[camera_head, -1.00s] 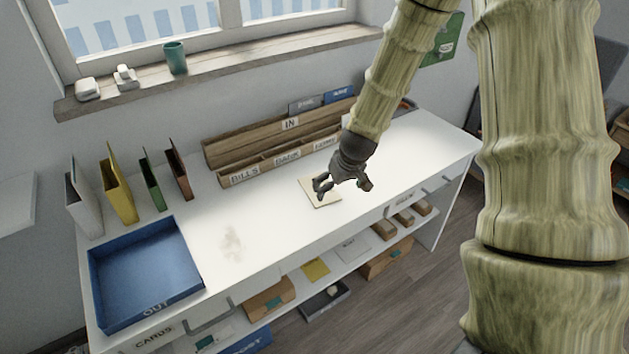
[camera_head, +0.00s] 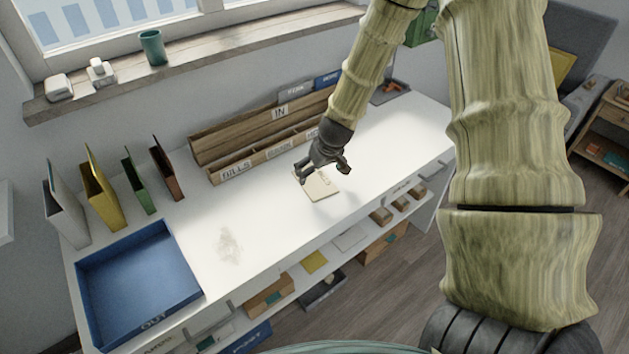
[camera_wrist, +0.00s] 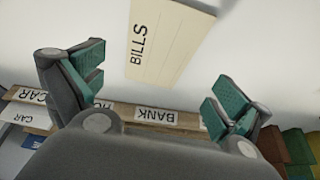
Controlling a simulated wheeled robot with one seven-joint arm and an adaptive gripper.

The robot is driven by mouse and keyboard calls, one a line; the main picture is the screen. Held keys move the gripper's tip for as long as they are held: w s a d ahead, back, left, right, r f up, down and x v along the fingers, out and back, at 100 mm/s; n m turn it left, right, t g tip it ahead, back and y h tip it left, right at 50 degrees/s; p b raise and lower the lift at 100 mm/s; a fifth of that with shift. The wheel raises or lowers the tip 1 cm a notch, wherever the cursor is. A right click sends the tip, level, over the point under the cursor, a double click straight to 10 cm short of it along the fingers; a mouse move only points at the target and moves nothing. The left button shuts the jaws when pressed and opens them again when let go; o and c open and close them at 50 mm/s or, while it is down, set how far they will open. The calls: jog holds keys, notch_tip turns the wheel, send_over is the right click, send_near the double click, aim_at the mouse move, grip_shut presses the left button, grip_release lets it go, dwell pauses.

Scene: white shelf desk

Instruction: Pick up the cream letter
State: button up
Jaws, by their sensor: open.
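The cream letter (camera_head: 322,188) lies flat on the white desk, in front of the wooden sorter. In the wrist view the letter (camera_wrist: 165,45) shows the word BILLS and sits ahead of my fingers, at the upper middle. My gripper (camera_head: 322,172) hangs over the letter's far edge and hides part of it in the head view. In the wrist view my gripper (camera_wrist: 157,85) has its two green-padded fingers wide apart with nothing between them. The letter is not held.
The wooden sorter (camera_head: 225,177), marked BILLS and BANK among others, stands close behind my gripper. A blue OUT tray (camera_head: 197,300) is at the desk's left front. Several upright folders (camera_head: 101,190) stand at the left back.

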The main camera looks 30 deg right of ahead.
aim_at(315, 180)
jog(key=shift+p+x, duration=0.65)
jog(key=shift+x, duration=2.05)
jog(key=shift+s+d, duration=0.1)
jog(key=shift+d, duration=0.05)
jog(key=c, duration=0.8)
